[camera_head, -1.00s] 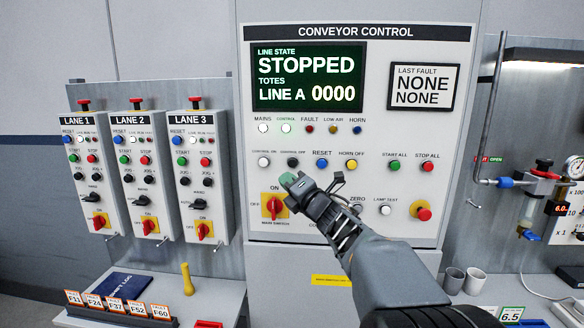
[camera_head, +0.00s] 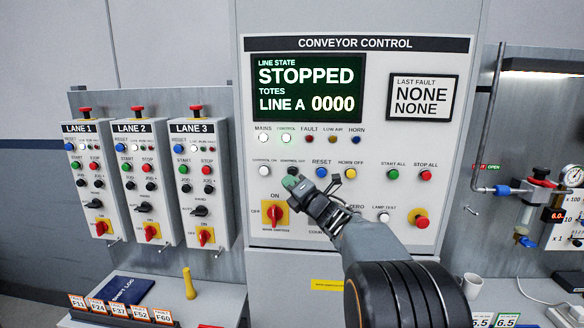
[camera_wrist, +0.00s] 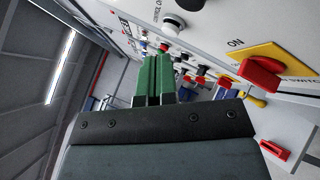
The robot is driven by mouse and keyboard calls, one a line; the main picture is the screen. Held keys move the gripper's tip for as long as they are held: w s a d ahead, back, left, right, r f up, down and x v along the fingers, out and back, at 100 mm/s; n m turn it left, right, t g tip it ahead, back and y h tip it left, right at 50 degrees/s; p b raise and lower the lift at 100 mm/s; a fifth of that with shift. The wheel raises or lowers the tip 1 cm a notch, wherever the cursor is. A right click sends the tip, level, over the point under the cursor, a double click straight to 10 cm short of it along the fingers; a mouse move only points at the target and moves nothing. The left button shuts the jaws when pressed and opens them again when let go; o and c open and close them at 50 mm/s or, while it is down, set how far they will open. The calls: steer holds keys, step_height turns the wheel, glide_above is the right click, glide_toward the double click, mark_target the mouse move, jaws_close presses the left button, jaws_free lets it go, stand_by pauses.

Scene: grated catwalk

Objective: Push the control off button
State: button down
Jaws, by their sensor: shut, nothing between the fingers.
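The control off button (camera_head: 293,171) is a small black round button on the conveyor control panel (camera_head: 420,150), between the white control on button (camera_head: 264,171) and the blue reset button. My gripper (camera_head: 290,182) is shut, with its green fingertips just below the control off button in the head view, partly overlapping it. In the wrist view the two green fingers (camera_wrist: 153,62) lie together and point toward the panel's button row. I cannot tell whether the fingertips touch the button. The control lamp (camera_head: 286,138) looks lit, and the screen (camera_head: 308,88) reads STOPPED.
The red and yellow mains switch (camera_head: 274,212) sits just below left of my gripper and also shows in the wrist view (camera_wrist: 262,74). The reset button (camera_head: 321,172) and horn off button (camera_head: 350,173) are to the right. Three lane boxes (camera_head: 145,180) stand left.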

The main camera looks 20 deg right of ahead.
mark_target(292, 172)
steer(key=shift+w+d, duration=0.4)
steer(key=shift+w, duration=0.3)
steer(key=shift+w+d, duration=0.35)
steer(key=shift+w, duration=0.35)
steer(key=shift+w+d, duration=0.1)
steer(key=shift+w, duration=0.05)
stand_by(1.1)
steer(key=shift+w+d+b, duration=0.15)
steer(key=shift+w+b, duration=0.1)
steer(key=shift+b, duration=0.05)
steer(key=shift+w+d, duration=0.4)
steer(key=shift+w, duration=0.25)
stand_by(1.1)
steer(key=shift+s+a, duration=0.1)
steer(key=shift+s+a+b, duration=0.3)
steer(key=shift+s+b, duration=0.2)
steer(key=shift+s+a+b, duration=0.25)
steer(key=shift+s+b, duration=0.2)
steer(key=shift+b, duration=0.05)
